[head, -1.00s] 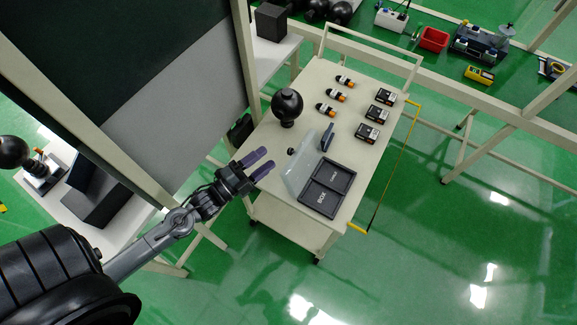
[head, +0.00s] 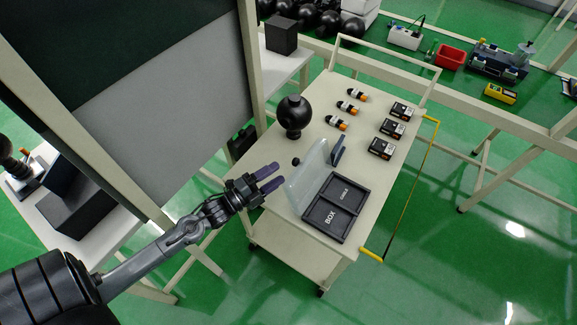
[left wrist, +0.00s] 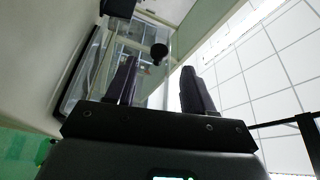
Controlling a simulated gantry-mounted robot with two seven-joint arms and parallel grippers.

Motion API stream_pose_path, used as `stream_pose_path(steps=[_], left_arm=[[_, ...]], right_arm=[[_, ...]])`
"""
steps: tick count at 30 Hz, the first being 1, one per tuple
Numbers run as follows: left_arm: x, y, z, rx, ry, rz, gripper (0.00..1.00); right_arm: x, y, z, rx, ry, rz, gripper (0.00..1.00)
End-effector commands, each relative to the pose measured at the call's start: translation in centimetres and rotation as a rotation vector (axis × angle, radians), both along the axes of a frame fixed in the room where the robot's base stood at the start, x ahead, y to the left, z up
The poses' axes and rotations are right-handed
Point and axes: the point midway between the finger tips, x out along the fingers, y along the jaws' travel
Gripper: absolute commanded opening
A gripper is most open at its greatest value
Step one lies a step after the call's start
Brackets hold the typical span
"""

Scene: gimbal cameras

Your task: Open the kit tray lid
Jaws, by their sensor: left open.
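The kit tray (head: 348,217) is black, with compartments labelled BOX and CABLE, and sits at the near end of the cart top. Its clear lid (head: 309,176) stands raised, roughly upright, along the tray's left edge. My left gripper (head: 271,179) is open and empty, with purple fingers, just left of the lid. In the left wrist view the two fingers (left wrist: 158,88) are apart, with a clear panel (left wrist: 122,55), seemingly the lid, beyond them. I cannot tell whether a finger touches the lid. My right gripper is not in view.
A black gimbal camera ball (head: 294,116) stands on the cart (head: 375,180) behind the lid. A small dark upright piece (head: 337,151) is beside the lid. Several small cylinders (head: 347,107) and black boxes (head: 393,128) lie farther back. A grey panel stands left.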

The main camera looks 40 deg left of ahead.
Motion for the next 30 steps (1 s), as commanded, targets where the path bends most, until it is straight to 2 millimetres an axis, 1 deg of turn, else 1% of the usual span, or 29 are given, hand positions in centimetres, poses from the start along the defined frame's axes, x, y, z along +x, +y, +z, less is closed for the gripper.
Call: stream_pose_path(steps=[1, 3, 9, 15, 24, 29, 30], left_arm=[[0.9, -0.2, 0.2, -0.001, -0.004, 0.001, 0.53], [2.0, -0.4, 0.2, -0.001, -0.003, 0.001, 0.53], [4.3, -1.0, 0.5, 0.0, -0.002, 0.001, 0.53], [5.3, -1.3, 0.6, 0.0, 0.0, 0.0, 0.53], [5.4, -1.3, 0.6, 0.0, 0.001, 0.0, 0.53], [5.4, -1.3, 0.6, 0.0, 0.001, 0.0, 0.28], [5.4, -1.3, 0.6, 0.0, 0.001, 0.0, 0.22]], right_arm=[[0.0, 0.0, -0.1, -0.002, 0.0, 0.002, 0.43], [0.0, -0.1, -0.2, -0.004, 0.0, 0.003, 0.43], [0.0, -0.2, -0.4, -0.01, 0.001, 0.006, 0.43], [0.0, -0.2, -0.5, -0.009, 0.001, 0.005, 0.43], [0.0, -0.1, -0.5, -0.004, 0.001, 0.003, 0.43], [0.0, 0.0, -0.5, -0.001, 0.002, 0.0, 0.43], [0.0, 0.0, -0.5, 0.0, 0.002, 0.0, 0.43]])
